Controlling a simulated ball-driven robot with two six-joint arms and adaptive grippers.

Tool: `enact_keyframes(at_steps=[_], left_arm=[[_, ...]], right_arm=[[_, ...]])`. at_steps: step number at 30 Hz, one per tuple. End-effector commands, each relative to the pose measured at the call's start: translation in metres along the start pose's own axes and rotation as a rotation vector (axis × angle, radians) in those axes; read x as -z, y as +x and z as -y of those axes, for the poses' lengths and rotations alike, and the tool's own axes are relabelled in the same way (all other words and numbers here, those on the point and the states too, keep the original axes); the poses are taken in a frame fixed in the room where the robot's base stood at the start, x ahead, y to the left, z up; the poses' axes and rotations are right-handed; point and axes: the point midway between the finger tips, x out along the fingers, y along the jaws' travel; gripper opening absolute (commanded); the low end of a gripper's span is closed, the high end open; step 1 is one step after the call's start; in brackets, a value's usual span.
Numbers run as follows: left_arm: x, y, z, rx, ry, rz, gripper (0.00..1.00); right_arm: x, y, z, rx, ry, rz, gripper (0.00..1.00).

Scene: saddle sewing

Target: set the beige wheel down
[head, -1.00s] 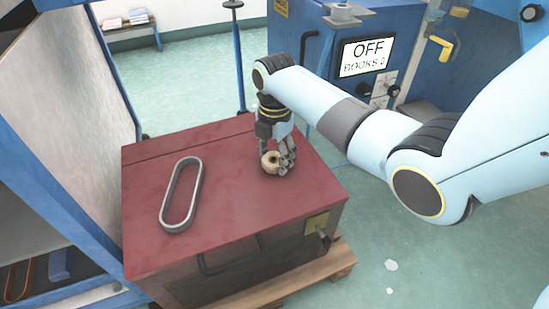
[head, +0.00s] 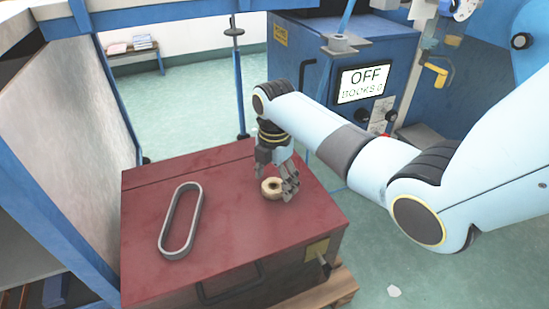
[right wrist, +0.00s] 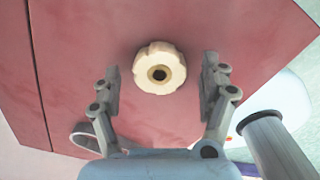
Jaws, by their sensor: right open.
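The beige wheel (head: 271,188) lies flat on the red box top (head: 240,230). In the right wrist view the beige wheel (right wrist: 160,67) shows its dark centre hole and notched rim. My right gripper (head: 282,190) is just beside and above it in the head view. In the right wrist view the gripper (right wrist: 160,85) is open, with one finger on each side of the wheel and a visible gap to both. My left gripper is not in view.
A grey oval belt (head: 181,221) lies on the left part of the red box top. A blue machine (head: 400,60) with an OFF screen stands behind. A blue-framed rack (head: 60,130) stands at the left. The box top between belt and wheel is clear.

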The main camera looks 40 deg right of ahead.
Motion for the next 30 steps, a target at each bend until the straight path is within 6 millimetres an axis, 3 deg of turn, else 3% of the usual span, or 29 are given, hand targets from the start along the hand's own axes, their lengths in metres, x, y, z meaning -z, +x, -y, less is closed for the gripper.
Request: enact_keyframes(at_steps=[9,14,18,21,30], left_arm=[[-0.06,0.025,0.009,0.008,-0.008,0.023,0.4],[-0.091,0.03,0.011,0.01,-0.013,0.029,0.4],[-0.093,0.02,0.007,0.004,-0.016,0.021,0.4],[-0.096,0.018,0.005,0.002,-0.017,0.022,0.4],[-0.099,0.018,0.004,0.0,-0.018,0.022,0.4]], right_arm=[[-0.001,-0.048,-0.001,-0.004,0.0,0.002,0.78],[-0.001,-0.073,-0.001,-0.004,0.0,0.002,0.78],[-0.001,-0.1,-0.002,-0.005,0.0,0.002,0.78],[-0.001,-0.11,-0.001,-0.003,0.0,0.002,0.78],[0.0,-0.114,0.0,0.0,0.0,0.0,0.78]])
